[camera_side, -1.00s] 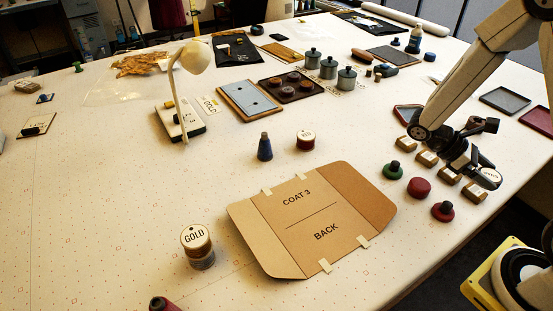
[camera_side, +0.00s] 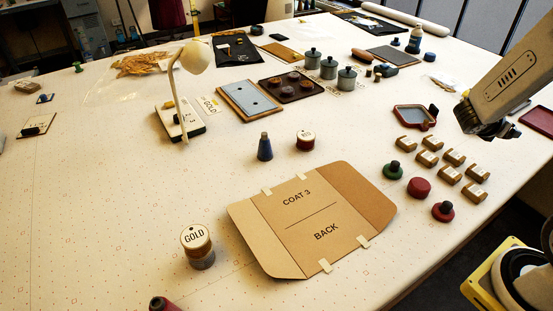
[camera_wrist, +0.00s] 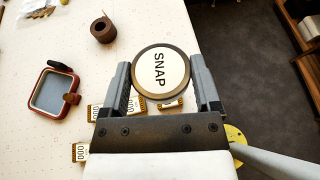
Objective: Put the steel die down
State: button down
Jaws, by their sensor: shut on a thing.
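My gripper (camera_wrist: 160,88) is shut on a round piece with a cream top lettered SNAP and a dark rim (camera_wrist: 162,71). One finger presses on each side of it. No held piece shows clearly in the side view, where my gripper (camera_side: 490,130) is a dark shape above the right part of the table. I cannot tell from the frames whether the held piece is the steel die. In the wrist view, wooden blocks (camera_wrist: 96,112) lie below the fingers, partly hidden by my gripper.
Several wooden blocks (camera_side: 452,157) stand in rows at the table's right. A red-rimmed tray (camera_side: 428,124) lies behind them. Green-based and red-based knobbed pieces (camera_side: 393,172) and a red disc (camera_side: 419,188) stand in front. A card folder (camera_side: 262,225) lies at centre. The left side is mostly clear.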

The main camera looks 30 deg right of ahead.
jog(key=shift+w+d+r+n+t, duration=0.4)
jog(key=shift+w+r+n+t, duration=0.15)
jog(key=shift+w+n+t, duration=0.2)
jog(key=shift+d, duration=0.1)
jog(key=shift+w+d+f, duration=0.3)
jog(key=shift+w+d, duration=0.05)
jog(key=shift+w, duration=0.1)
jog(key=shift+w+d+f, duration=1.25)
jog(key=shift+w+f, duration=0.2)
jog(key=shift+w, duration=0.15)
jog(key=shift+w+d+f, duration=1.3)
jog(key=shift+w+f, duration=0.2)
jog(key=shift+w, duration=0.05)
jog(key=shift+w+d+f, duration=1.25)
jog(key=shift+w+f, duration=0.2)
jog(key=shift+w, duration=0.15)
jog(key=shift+w+d+f, duration=0.2)
jog(key=shift+w+f, duration=0.05)
jog(key=shift+f, duration=1.55)
